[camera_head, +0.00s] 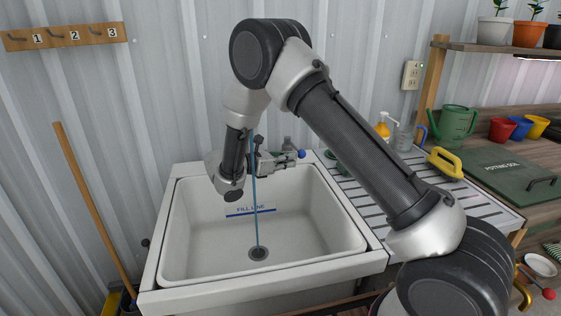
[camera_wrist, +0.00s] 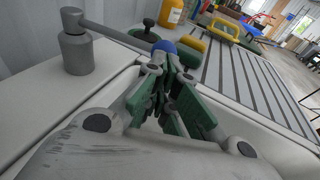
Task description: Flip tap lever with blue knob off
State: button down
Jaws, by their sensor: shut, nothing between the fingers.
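The tap lever's blue knob (camera_head: 301,154) shows just right of my gripper (camera_head: 287,161), above the back right of the sink. In the wrist view, the grey tap post (camera_wrist: 76,52) stands at the left, and its lever (camera_wrist: 118,35) runs right to the blue knob (camera_wrist: 164,46). My gripper (camera_wrist: 167,72) is shut and empty, its tips right at the knob; I cannot tell whether they touch it. A thin blue water stream (camera_head: 256,200) falls to the drain (camera_head: 258,253). My arm hides part of the tap in the head view.
The white sink basin (camera_head: 185,250) has a blue fill line and no visible objects inside. To the right are a slatted drainboard (camera_head: 375,200), a yellow-handled brush (camera_head: 446,162) and an orange bottle (camera_head: 382,127). A wooden handle (camera_head: 90,205) leans at left.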

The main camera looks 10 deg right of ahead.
jog(key=shift+d, duration=0.2)
dwell(0.3)
jog(key=shift+w+d+n+t+y, duration=0.35)
jog(key=shift+w+d+n+t, duration=0.2)
jog(key=shift+d, duration=1.35)
jog(key=shift+w+d+n+t+y, duration=0.3)
jog(key=shift+w+d+n+t, duration=0.25)
jog(key=shift+d, duration=1.3)
jog(key=shift+w+d+n+t+y, duration=0.4)
jog(key=shift+d+t, duration=0.3)
jog(key=shift+d, duration=1.2)
